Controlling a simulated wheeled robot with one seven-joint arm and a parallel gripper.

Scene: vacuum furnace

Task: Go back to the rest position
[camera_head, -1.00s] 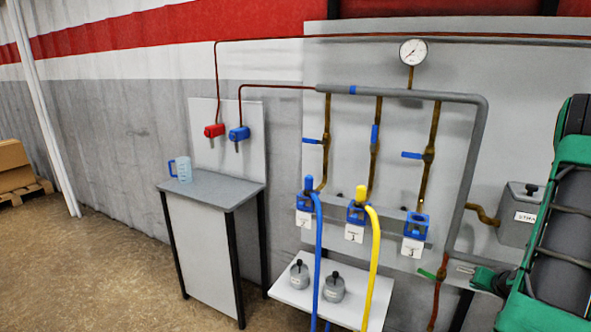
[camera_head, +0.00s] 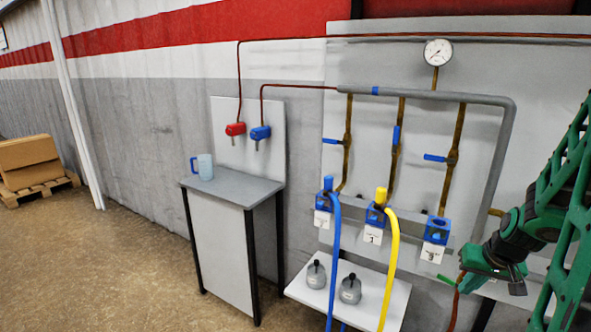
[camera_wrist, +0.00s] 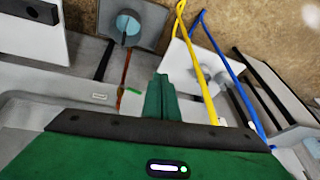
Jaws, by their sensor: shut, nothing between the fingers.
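My gripper (camera_head: 517,280) is at the lower right of the head view, on my green arm, in front of the right part of the wall panel. In the wrist view my gripper (camera_wrist: 160,90) shows its green fingers together, with nothing between them. It is apart from the blue valve blocks and the hoses. The blue hose (camera_head: 334,255) and the yellow hose (camera_head: 391,262) hang from the left and middle blocks. The right blue block (camera_head: 437,230) has no hose on it.
A grey pipe (camera_head: 420,93) with a gauge (camera_head: 438,52) runs along the panel. A low shelf (camera_head: 318,296) carries two grey canisters (camera_head: 350,289). A side table (camera_head: 232,187) with a jug (camera_head: 205,167) stands left. Boxes (camera_head: 28,160) lie far left. The floor at the left front is clear.

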